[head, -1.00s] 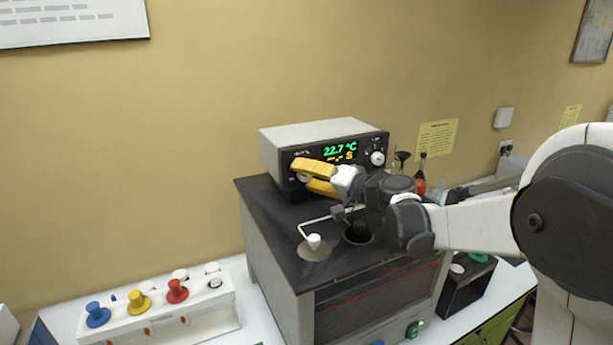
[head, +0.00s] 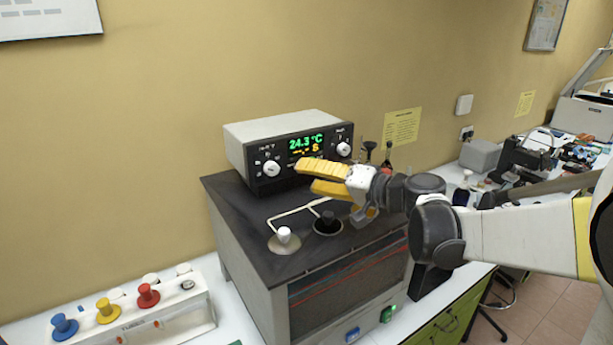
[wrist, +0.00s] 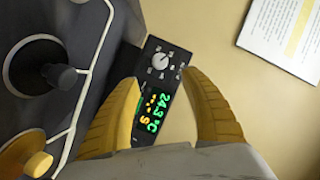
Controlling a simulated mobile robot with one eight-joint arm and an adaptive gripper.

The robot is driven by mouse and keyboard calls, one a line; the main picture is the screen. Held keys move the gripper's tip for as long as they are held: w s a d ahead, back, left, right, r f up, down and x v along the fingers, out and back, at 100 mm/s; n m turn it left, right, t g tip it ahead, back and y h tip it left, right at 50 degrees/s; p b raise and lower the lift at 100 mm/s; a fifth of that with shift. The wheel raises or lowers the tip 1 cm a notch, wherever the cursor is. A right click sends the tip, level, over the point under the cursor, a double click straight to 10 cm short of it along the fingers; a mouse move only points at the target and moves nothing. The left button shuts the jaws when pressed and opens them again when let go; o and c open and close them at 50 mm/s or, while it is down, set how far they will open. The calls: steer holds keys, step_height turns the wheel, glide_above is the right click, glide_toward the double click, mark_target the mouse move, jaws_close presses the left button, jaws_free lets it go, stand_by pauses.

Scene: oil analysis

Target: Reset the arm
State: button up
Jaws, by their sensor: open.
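My gripper (head: 312,178) has yellow fingers and is open and empty. In the head view it hangs over the black top of the bath unit (head: 245,205), in front of the control box (head: 285,125). The control box has a green display reading 24.3 °C and a white knob (head: 271,169) at its left and another (head: 343,149) at its right. In the wrist view the fingers (wrist: 165,105) stand apart, with the box's display (wrist: 150,115) seen between them. The fingers appear clear of the knobs.
A white stopper (head: 284,234) and a black stopper (head: 328,217) sit on the bath top. A white rack (head: 165,325) with blue, yellow and red stoppers stands at lower left. Dark-topped glassware (head: 387,152) stands behind the arm. A yellow notice (head: 402,126) hangs on the wall.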

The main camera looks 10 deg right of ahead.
steer(key=s+a+f, duration=0.1)
steer(key=s, duration=0.1)
steer(key=s+a+f+g+h, duration=0.1)
steer(key=s, duration=0.1)
steer(key=s+a+f+n+g+h, duration=0.1)
steer(key=s, duration=0.2)
steer(key=shift+f, duration=0.3)
steer(key=s+d+f+n+g+h, duration=0.1)
steer(key=s+d+f+h, duration=0.15)
steer(key=s, duration=0.45)
steer(key=s+d+f+g+h, duration=0.1)
steer(key=s+d+f+h, duration=0.2)
steer(key=s, duration=0.4)
steer(key=s+d+f+n+g+h, duration=0.1)
steer(key=s+d+f+h, duration=0.1)
steer(key=s+f+h, duration=0.3)
step_height(320, 180, down, 20)
steer(key=s+y+b, duration=0.1)
steer(key=b, duration=2)
steer(key=shift+y, duration=0.35)
